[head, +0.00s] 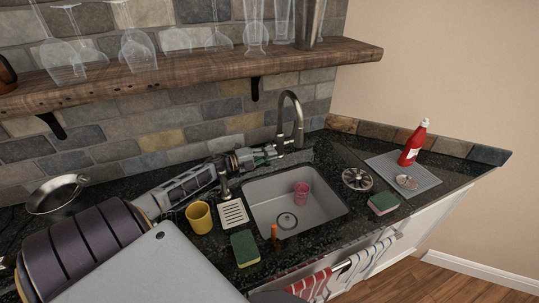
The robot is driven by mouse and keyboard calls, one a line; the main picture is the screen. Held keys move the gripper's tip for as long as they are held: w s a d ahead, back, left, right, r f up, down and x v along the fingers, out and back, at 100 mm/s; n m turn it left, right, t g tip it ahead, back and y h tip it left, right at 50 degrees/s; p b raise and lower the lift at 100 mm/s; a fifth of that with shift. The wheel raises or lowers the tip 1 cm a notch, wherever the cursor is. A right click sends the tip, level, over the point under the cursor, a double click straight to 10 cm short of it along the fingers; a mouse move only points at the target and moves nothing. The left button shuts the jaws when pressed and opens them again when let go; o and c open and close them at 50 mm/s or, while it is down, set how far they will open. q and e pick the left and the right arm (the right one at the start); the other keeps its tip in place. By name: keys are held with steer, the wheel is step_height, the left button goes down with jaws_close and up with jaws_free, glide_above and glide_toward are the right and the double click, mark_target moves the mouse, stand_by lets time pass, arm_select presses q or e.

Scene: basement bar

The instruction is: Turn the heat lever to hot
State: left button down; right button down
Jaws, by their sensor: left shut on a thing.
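The metal faucet (299,118) stands behind the sink, with its gooseneck rising and curving over at the top. Its small heat lever (288,143) is at the side of its base, mostly hidden by my gripper. My left gripper (272,151) comes in from the left along the back of the counter. Its fingers are shut on the lever, next to the faucet base. The lever's exact angle is too small to tell. My right gripper is not in view.
The sink (260,205) holds a pink cup (302,193). A yellow mug (199,217), a soap pump (224,185) and a green sponge (245,248) stand left of it. A red bottle (413,144) stands at right. A wooden shelf (190,68) with glasses hangs above my arm.

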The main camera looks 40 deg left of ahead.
arm_select(q)
steer(key=shift+a+f, duration=0.15)
steer(key=c, duration=1.6)
jaws_free()
steer(key=shift+s, duration=0.15)
steer(key=shift+v, duration=5.9)
steer(key=shift+a, duration=0.1)
steer(key=shift+c, duration=0.2)
